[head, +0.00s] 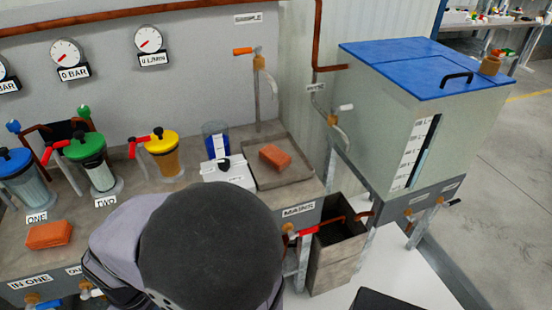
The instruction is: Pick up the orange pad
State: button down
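One orange pad (275,156) lies in the shallow grey tray (298,174) at the back right of the bench, under the orange-handled tap. A second orange pad (49,234) lies on the bench front at the left, above the IN ONE label. My arm's large dark rounded link fills the bottom middle and hides part of the bench front. My gripper is not visible, so I cannot see its distance from either pad.
Pumps with blue (17,162), green (83,146) and yellow (157,140) lids stand along the bench. A white box (228,173) and a clear blue container (215,140) stand left of the tray. A blue-lidded tank (400,110) stands at right. Floor at far right is open.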

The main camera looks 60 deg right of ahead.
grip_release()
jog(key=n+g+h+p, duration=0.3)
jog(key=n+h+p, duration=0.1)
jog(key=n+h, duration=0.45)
send_near(273, 154)
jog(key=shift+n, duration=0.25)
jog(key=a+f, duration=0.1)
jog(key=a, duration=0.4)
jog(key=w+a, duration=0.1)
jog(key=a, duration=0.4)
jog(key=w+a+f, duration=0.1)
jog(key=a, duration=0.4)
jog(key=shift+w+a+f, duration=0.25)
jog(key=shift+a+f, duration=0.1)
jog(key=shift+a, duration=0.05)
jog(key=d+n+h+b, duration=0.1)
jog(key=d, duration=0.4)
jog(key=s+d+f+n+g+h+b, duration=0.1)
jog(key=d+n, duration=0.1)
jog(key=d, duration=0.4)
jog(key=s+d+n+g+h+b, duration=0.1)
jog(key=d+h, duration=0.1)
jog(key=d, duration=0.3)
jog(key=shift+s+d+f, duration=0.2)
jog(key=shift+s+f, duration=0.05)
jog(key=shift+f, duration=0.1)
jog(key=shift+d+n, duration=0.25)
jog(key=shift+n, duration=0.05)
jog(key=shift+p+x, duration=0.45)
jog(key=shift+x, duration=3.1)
